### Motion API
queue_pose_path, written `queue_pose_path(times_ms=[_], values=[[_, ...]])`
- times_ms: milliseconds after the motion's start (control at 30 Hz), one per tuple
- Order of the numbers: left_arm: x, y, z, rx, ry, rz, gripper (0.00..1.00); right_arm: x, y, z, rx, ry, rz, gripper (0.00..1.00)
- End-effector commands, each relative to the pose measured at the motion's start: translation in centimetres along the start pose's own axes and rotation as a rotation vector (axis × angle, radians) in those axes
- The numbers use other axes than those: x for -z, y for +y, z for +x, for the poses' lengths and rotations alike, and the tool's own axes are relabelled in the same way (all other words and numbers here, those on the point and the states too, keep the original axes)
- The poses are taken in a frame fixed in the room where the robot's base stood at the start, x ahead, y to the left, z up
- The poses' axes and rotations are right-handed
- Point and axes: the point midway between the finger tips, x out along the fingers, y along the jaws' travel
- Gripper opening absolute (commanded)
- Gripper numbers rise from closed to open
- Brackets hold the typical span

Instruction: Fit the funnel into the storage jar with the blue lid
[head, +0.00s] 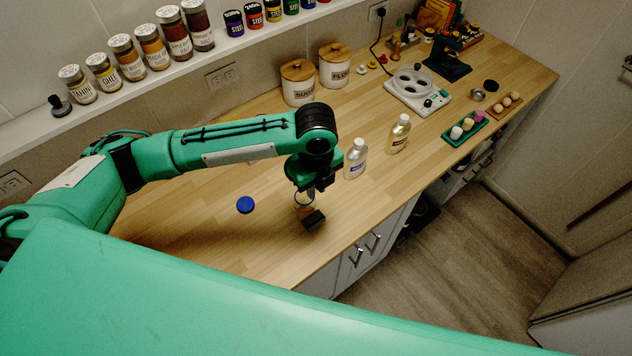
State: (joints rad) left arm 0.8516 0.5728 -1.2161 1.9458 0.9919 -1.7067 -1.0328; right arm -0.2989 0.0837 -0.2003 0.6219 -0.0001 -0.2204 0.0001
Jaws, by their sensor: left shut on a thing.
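My left gripper (309,191) points down over the wooden counter and is shut on a clear, small, round-rimmed thing (304,199). It looks like glass with an orange-brown lower part; I cannot tell whether it is the storage jar or the funnel. A dark block (313,220) sits against its lower right side, partly merging with the gripper. A blue lid (245,205) lies flat on the counter to the left, apart from the gripper. No separate funnel can be made out. My right gripper is not in view.
Two bottles, one pale (356,160) and one yellow (398,135), stand right of the gripper. Canisters (298,84) stand behind, under the jar shelf (225,50). A white appliance (418,92) and green tray (464,130) are farther right. Counter around the blue lid is clear.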

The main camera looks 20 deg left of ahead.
Motion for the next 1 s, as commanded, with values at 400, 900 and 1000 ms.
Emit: queue_pose_path(times_ms=[400,900,1000], values=[[0.0,0.0,2.3,0.000,0.000,0.000,0.00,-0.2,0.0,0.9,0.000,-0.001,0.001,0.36],[0.0,0.0,4.7,0.000,-0.001,0.000,0.00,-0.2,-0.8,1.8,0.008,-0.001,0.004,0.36],[0.0,0.0,5.2,0.000,0.000,-0.001,0.00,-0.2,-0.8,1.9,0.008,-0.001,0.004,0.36]])
